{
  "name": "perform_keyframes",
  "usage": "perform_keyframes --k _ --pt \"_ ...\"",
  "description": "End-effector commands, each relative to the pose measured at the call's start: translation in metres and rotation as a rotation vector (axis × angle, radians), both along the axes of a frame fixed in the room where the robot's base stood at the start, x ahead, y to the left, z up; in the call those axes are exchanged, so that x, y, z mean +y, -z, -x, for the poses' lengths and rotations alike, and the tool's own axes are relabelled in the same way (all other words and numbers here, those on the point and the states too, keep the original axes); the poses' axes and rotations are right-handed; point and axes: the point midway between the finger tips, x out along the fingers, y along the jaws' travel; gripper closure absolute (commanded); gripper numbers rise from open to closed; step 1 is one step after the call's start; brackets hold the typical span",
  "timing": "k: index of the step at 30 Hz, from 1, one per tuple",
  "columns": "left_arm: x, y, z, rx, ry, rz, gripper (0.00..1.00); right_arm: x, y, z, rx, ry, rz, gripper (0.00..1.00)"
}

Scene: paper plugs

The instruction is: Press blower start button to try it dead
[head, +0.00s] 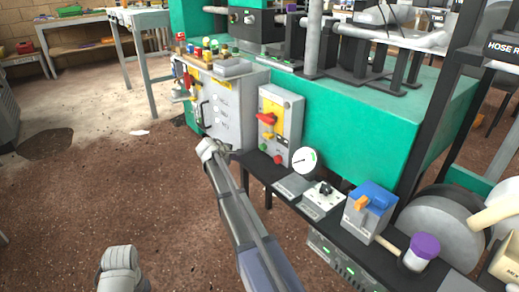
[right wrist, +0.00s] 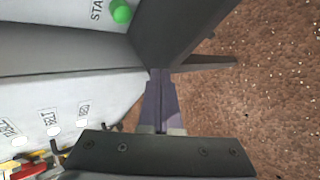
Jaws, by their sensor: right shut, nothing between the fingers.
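A grey control box (head: 281,115) with a red-and-yellow switch stands at the end of the black bench. A green button (head: 262,147) and a red button (head: 277,160) are low on its front. In the right wrist view a green button (right wrist: 121,11) sits beside a label of which "STA" shows, at the top edge. My right gripper (head: 230,151) is small and partly hidden near the box's lower left. In the wrist view its purple fingers (right wrist: 157,73) are shut and empty, apart from the green button.
A grey cabinet (head: 222,105) with labelled fittings stands left of the box. The black bench (head: 300,203) carries a round gauge (head: 304,160), small panels and a blue-topped unit (head: 370,203). Open brown floor (head: 110,195) lies to the left.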

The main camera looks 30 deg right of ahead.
Motion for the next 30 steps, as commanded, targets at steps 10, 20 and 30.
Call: perform_keyframes --k 10,20,30 --pt "0.0 0.0 0.0 0.0 0.0 0.0 0.5 -0.039 0.0 -0.004 0.0 0.003 0.0 1.0" --pt "0.0 0.0 0.0 0.0 0.0 0.0 0.5 -0.075 0.0 -0.006 0.0 0.001 0.0 1.0" --pt "0.0 0.0 0.0 0.0 0.0 0.0 0.5 -0.087 0.0 -0.007 0.0 0.0 0.0 1.0"
